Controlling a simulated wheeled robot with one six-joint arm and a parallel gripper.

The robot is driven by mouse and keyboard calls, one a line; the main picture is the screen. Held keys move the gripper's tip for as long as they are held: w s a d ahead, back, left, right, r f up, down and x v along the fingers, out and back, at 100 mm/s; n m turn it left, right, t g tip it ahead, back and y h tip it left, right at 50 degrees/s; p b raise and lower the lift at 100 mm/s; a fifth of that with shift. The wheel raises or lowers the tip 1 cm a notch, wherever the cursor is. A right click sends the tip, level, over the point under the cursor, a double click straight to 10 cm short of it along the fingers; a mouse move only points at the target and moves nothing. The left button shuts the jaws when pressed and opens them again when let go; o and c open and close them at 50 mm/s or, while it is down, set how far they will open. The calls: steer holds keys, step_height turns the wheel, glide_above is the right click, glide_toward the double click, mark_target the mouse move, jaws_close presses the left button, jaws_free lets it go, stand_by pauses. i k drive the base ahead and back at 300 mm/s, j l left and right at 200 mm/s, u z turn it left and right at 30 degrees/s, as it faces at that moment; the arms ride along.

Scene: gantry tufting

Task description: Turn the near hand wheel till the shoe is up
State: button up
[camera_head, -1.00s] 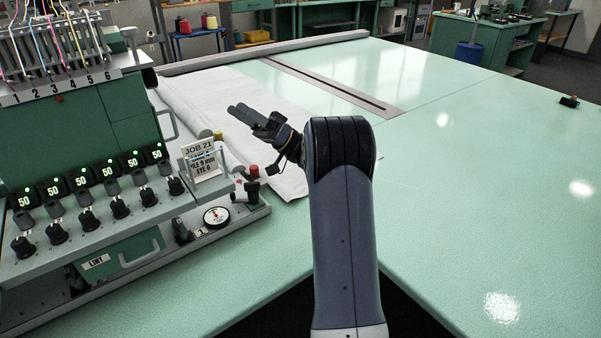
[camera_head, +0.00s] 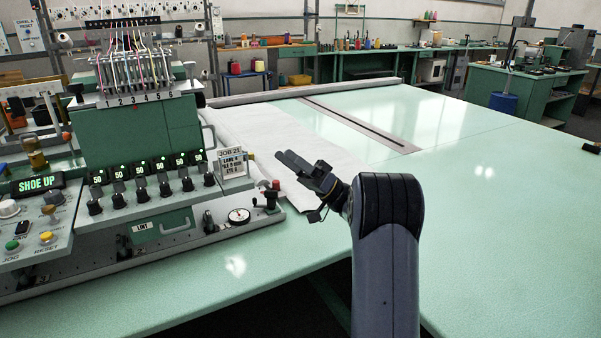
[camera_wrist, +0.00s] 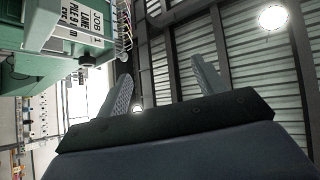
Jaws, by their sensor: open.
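A small black crank-like part with a red knob (camera_head: 272,190) stands at the right end of the green tufting machine (camera_head: 150,130); I cannot tell whether it is the near hand wheel. A round white dial gauge (camera_head: 239,215) sits just left of it. A lit display (camera_head: 38,184) at the far left reads "SHOE UP". I cannot make out the shoe itself. My gripper (camera_head: 284,156) is open and empty, raised above the white cloth, right of and above the red knob, apart from the machine. In the wrist view its two fingers (camera_wrist: 160,72) are spread with nothing between.
A job card (camera_head: 232,163) stands at the machine's right corner. Several black knobs line its front. A control panel (camera_head: 30,235) with green and yellow buttons is at left. White cloth (camera_head: 265,150) lies behind the machine's end.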

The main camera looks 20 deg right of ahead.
mark_target(200, 100)
steer(key=i+u, duration=0.1)
steer(key=i, duration=0.4)
steer(key=i+l+u, duration=0.15)
steer(key=i, duration=0.3)
